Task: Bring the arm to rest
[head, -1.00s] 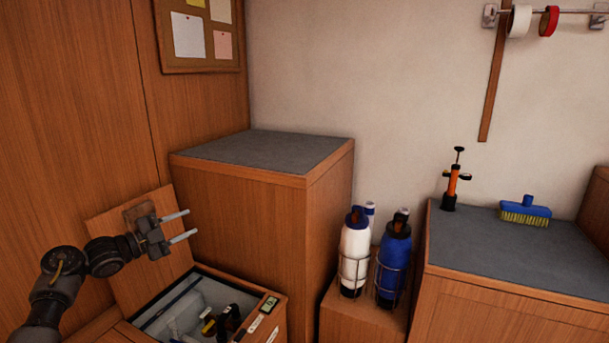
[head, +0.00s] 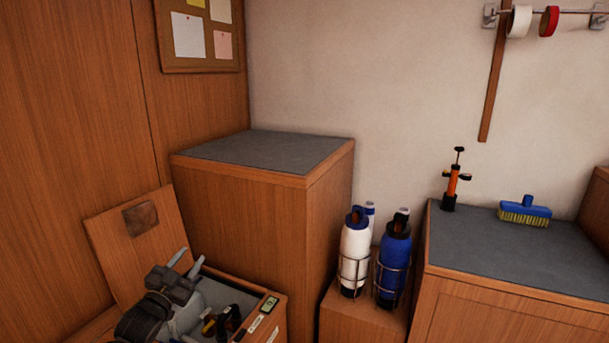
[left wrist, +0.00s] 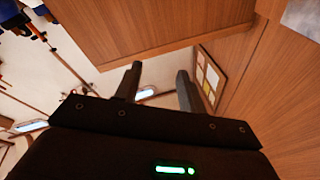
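My left gripper (head: 187,262) is low at the left in the head view, in front of the open locker box (head: 262,318). Its two fingers are apart with nothing between them; they also show empty and spread in the left wrist view (left wrist: 158,80). It hides part of the box's inside. The raised lid (head: 115,235) of the box leans back behind the gripper, with a brown square patch on it. My right gripper is in neither view.
A tall wooden cabinet (head: 250,225) with a grey top stands just right of the gripper. Bottles in wire holders, one white (head: 354,245) and one blue (head: 394,265), stand beyond it. A hand pump (head: 452,188) and a blue brush (head: 525,211) are on the right counter (head: 500,250).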

